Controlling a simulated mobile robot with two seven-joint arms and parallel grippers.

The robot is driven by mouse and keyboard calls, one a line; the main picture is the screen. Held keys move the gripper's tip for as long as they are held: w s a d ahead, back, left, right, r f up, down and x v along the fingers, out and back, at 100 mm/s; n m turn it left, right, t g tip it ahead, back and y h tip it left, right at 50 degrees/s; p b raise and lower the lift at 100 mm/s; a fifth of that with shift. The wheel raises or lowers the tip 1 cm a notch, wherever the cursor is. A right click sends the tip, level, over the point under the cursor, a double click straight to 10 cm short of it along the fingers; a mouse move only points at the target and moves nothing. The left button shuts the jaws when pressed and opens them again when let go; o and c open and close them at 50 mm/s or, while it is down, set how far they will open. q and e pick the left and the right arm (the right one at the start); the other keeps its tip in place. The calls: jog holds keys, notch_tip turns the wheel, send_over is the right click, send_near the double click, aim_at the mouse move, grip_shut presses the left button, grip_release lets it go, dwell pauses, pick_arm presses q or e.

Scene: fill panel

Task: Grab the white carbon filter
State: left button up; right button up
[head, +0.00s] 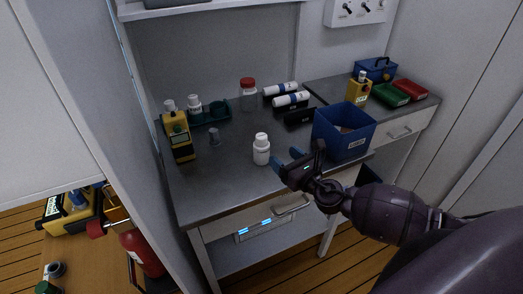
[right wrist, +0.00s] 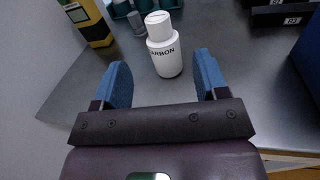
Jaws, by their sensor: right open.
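The white carbon filter (head: 261,150) is a small white bottle standing upright near the front of the grey counter. In the right wrist view the white bottle (right wrist: 164,50) shows the letters "ARBON" and stands beyond my fingertips, between their lines. My right gripper (head: 283,163) is just to the right of the bottle in the head view, apart from it. In the right wrist view its blue fingers (right wrist: 160,75) are spread and empty. My left gripper is not in view.
A blue bin (head: 343,141) stands right of my gripper. A yellow device (head: 180,138), a small grey cylinder (head: 214,137), a green rack (head: 212,115) and a red-capped jar (head: 248,94) stand behind or left. White cylinders (head: 290,99) lie at the back. The counter's front is clear.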

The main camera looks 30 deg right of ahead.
aim_at(265, 139)
jog(key=shift+w+n, duration=0.4)
jog(key=w, duration=0.4)
jog(key=shift+w+a, duration=0.35)
jog(key=shift+a, duration=0.05)
jog(key=shift+w+a+r+p, duration=0.1)
jog(key=shift+w+a, duration=0.05)
jog(key=shift+w, duration=0.75)
jog(key=shift+w+a+r+p, duration=0.1)
jog(key=shift+w+a, duration=0.1)
jog(key=shift+w, duration=0.7)
jog(key=shift+w+a+r+p, duration=0.1)
jog(key=shift+w+a, duration=0.05)
jog(key=shift+w, duration=0.75)
grip_shut()
